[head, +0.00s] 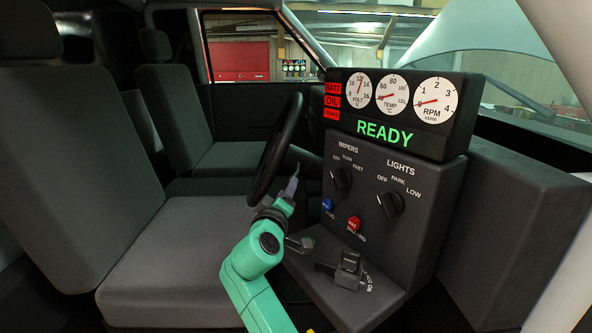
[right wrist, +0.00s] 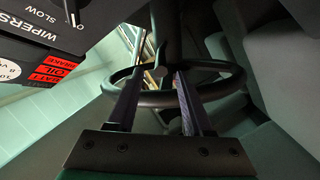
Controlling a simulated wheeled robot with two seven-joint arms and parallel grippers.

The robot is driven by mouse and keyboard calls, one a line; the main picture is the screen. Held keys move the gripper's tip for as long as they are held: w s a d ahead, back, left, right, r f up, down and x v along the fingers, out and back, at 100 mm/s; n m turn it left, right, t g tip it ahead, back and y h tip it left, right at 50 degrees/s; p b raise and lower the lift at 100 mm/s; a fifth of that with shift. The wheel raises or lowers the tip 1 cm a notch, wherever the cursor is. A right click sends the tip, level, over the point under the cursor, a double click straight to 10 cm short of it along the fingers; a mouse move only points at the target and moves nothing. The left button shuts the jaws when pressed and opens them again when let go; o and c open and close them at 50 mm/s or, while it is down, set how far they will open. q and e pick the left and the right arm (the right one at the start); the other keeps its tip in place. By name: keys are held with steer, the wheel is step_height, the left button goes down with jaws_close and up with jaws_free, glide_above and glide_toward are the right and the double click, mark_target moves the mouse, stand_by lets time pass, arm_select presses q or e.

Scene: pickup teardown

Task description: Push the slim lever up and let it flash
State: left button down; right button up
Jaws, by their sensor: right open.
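The slim lever is hard to make out. In the head view I cannot pick the lever out behind the wheel and gripper. My right gripper (head: 292,184) is open beside the lower right of the steering wheel (head: 266,160). In the right wrist view its two fingers (right wrist: 159,76) stand apart and point at the wheel, with its rim around and behind them. My left gripper is not in view.
The dash panel (head: 440,155) stands close right of the gripper, with wiper knob (head: 341,179), lights knob (head: 390,204), blue button (head: 327,204) and red button (head: 354,223). The display (head: 385,132) reads READY. Seats (head: 170,240) lie left.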

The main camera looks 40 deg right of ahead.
mark_target(295, 173)
steer(key=x, duration=0.1)
steer(key=p+x, duration=0.1)
steer(key=x, duration=0.2)
steer(key=shift+w+d+r, duration=0.2)
steer(key=shift+d+r, duration=0.05)
steer(key=shift+r, duration=0.1)
steer(key=x, duration=0.2)
steer(key=f+p+x, duration=0.1)
steer(key=x, duration=0.2)
steer(key=shift+w+d, duration=0.1)
steer(key=shift+d, duration=0.2)
steer(key=shift+a, duration=0.15)
steer(key=c, duration=0.8)
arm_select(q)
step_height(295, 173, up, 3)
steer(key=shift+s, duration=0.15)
arm_select(e)
jaws_close()
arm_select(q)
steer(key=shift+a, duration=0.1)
